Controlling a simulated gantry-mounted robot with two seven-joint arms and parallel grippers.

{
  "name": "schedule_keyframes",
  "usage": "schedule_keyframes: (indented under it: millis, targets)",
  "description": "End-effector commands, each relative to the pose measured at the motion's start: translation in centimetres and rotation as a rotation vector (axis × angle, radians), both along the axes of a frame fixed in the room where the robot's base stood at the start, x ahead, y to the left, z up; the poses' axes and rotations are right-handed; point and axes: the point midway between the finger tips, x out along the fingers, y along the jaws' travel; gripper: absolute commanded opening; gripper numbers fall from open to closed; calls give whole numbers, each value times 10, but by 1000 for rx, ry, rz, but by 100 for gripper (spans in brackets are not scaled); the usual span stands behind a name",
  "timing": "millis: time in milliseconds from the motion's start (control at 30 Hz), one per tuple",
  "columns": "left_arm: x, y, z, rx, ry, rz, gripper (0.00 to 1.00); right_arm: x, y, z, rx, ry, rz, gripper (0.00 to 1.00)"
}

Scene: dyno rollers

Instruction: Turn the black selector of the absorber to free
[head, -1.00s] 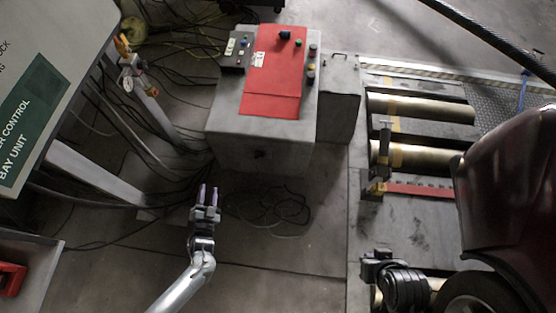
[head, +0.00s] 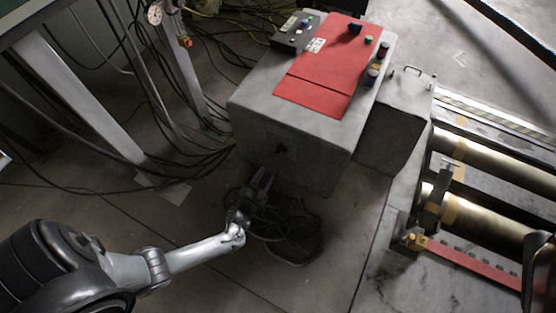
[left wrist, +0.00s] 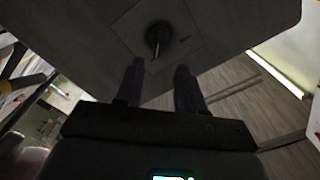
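The absorber is a grey box with a red top panel (head: 325,75), seen in the head view. Its black selector (left wrist: 158,36) is a round knob with a pale pointer line, on a square plate on the box's side in the left wrist view. In the head view the selector (head: 281,149) is a small dark spot on the front face. My left gripper (left wrist: 160,70) is open and empty, its two fingers pointing at the selector with a gap between. In the head view the left gripper (head: 264,174) is close below the selector. My right gripper is out of view.
A black control box (head: 297,33) stands at the absorber's upper left corner. Cables lie on the floor beneath my left gripper and along the metal legs (head: 85,95) at left. Brass rollers (head: 480,222) and a red bar (head: 475,265) are at right.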

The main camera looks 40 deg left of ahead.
Motion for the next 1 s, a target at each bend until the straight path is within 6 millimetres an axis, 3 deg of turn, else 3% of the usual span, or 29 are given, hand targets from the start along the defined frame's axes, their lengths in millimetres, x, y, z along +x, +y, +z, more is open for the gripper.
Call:
schedule_keyframes:
  millis: [600,1000]
  targets:
    - [84,19,-3,0,-4,-1,38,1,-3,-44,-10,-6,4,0]
    - [103,23,0,0,-2,-1,38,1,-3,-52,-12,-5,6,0]
